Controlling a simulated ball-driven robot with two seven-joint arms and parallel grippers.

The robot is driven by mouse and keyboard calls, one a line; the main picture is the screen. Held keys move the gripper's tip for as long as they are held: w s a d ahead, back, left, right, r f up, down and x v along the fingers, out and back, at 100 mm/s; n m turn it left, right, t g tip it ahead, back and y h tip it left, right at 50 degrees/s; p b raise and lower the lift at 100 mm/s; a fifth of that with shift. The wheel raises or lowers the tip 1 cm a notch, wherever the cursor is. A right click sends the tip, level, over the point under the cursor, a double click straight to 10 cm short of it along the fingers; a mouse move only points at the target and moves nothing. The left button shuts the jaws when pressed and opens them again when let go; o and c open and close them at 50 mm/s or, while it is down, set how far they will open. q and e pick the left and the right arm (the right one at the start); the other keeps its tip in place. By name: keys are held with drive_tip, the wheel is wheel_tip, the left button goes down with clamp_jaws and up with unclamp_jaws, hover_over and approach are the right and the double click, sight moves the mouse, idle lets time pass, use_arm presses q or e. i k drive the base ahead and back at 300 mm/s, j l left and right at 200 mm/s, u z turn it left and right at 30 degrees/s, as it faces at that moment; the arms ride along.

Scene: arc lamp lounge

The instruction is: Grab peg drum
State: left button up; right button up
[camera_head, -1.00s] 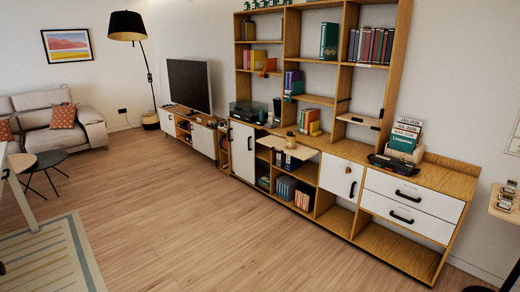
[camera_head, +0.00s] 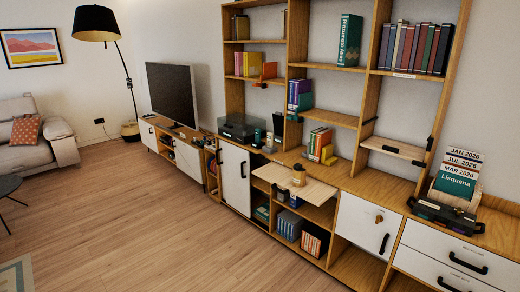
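No gripper of mine shows in the head view. I cannot clearly identify a peg drum. A small dark round item with a tan top (camera_head: 298,175) stands on a pull-out wooden board (camera_head: 316,190) in the middle of the wall unit; it is too small to tell whether it is the drum.
The wall unit (camera_head: 345,170) has open shelves with books, white doors and drawers. A television (camera_head: 172,94) on a low cabinet, an arc lamp (camera_head: 96,22) and a sofa (camera_head: 28,142) stand left. The wooden floor (camera_head: 150,220) in front is clear.

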sight(299, 178)
drive_tip(key=i+z, duration=0.25)
drive_tip(key=i, duration=0.2)
drive_tip(key=i+j+z, duration=0.25)
drive_tip(key=i, duration=0.15)
drive_tip(key=i+j+z, duration=0.3)
drive_tip(key=i, duration=0.15)
drive_tip(key=l, duration=0.1)
